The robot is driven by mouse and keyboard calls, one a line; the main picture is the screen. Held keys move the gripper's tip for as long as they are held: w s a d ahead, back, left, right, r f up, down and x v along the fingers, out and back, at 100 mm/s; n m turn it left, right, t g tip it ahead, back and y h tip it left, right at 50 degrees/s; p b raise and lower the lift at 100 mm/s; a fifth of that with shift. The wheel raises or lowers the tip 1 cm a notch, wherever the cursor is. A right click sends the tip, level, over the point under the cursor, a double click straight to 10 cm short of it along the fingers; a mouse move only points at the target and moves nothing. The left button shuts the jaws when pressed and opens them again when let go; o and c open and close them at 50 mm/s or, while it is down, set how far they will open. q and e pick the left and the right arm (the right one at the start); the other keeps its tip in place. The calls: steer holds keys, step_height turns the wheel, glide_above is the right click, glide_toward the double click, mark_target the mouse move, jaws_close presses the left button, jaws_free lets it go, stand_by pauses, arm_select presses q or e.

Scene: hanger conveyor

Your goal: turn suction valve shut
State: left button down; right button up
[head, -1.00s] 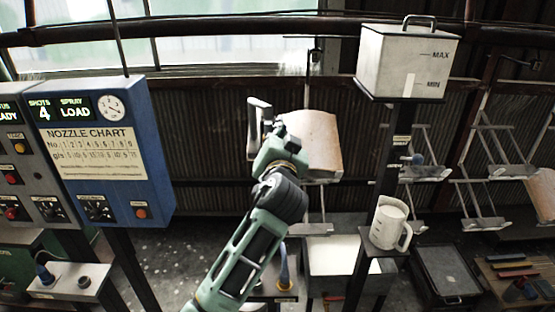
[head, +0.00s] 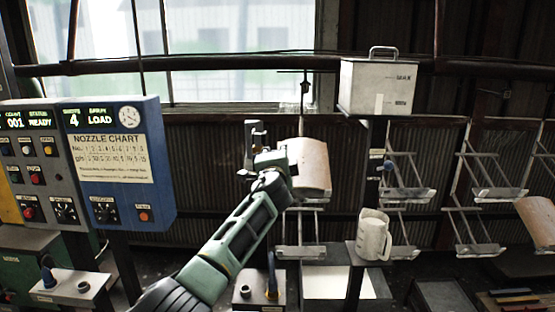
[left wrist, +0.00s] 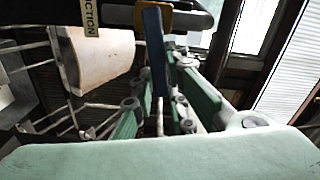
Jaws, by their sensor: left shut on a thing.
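The suction valve shows in the left wrist view as a blue lever (left wrist: 152,40) on a dark pipe, beside a yellow label (left wrist: 91,18) whose visible letters read "CTION". My left gripper (left wrist: 160,92) is around the lever's lower part, its green fingers on either side, and is shut on it. In the head view my left gripper (head: 262,150) is at mid-picture, in front of the corrugated wall and just left of a hanging curved tan panel (head: 310,168). The lever cannot be made out there. My right gripper is not in view.
A blue control box (head: 118,165) with a nozzle chart stands left. A white tank (head: 378,88) sits on a post at right, with a white jug (head: 373,235) on a shelf below. Hanger racks (head: 405,180) and another curved panel (head: 537,218) hang farther right.

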arm_select(q)
steer(key=shift+d+f+m, duration=0.1)
steer(key=shift+f+m, duration=0.5)
steer(key=shift+m, duration=0.6)
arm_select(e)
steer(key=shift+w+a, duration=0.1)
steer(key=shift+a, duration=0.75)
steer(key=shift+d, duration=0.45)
arm_select(q)
steer(key=c, duration=1.7)
jaws_free()
steer(key=shift+f, duration=0.1)
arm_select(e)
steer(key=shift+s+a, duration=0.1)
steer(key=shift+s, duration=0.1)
arm_select(q)
steer(key=shift+s, duration=0.1)
steer(key=shift+s, duration=5.85)
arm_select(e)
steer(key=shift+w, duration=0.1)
